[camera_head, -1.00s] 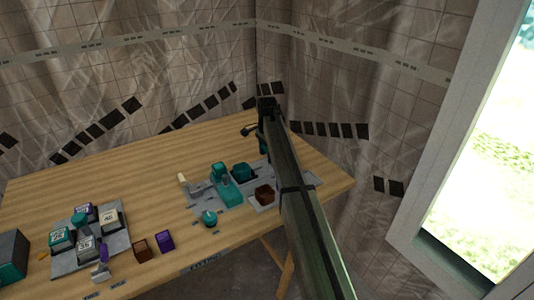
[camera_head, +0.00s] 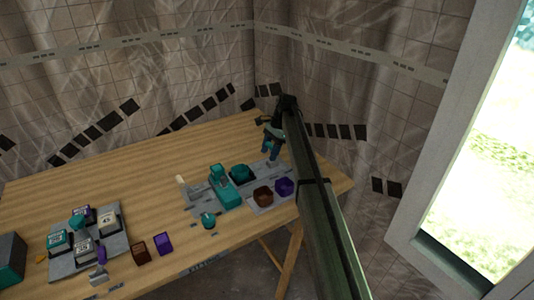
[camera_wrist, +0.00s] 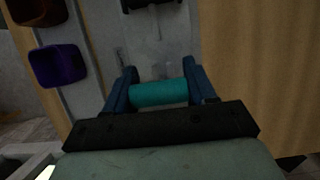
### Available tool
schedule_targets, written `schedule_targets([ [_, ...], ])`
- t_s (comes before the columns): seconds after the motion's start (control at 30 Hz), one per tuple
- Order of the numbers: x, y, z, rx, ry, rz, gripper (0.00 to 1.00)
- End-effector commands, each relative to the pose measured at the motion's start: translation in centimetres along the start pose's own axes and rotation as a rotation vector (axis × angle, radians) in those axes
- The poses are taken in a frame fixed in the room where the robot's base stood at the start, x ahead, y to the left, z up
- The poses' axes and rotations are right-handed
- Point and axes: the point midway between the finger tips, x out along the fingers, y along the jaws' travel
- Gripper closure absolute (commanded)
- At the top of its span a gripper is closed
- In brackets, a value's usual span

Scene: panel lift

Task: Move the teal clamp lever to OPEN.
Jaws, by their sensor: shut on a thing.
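The teal clamp lever's cylindrical handle (camera_wrist: 160,93) lies crosswise between my blue fingers in the wrist view. My gripper (camera_wrist: 156,92) is shut on it, with one finger at each end. In the head view my gripper (camera_head: 270,153) is at the far right end of the grey fixture plate (camera_head: 205,198), and the lever cannot be made out clearly there. A teal clamp body (camera_head: 225,188) and a teal block (camera_head: 240,172) stand on the plate, left of my gripper. No OPEN mark is legible.
A small teal knob (camera_head: 208,221) stands at the front. A grey panel (camera_head: 112,250) with several labelled blocks lies left. The table's back left is clear.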

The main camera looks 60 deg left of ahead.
Motion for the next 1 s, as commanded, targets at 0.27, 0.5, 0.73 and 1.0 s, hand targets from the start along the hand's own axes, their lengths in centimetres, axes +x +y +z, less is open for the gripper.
schedule_targets([
  [0.27,-0.8,-0.2,-1.7,0.001,-0.241,0.000,0.99],
  [0.5,-1.0,-0.1,-2.5,0.000,-0.396,0.000,0.99],
  [0.73,-1.0,-0.1,-3.0,0.000,-0.481,0.001,0.99],
  [1.0,-1.0,0.0,-3.1,0.000,-0.512,0.000,0.99],
])
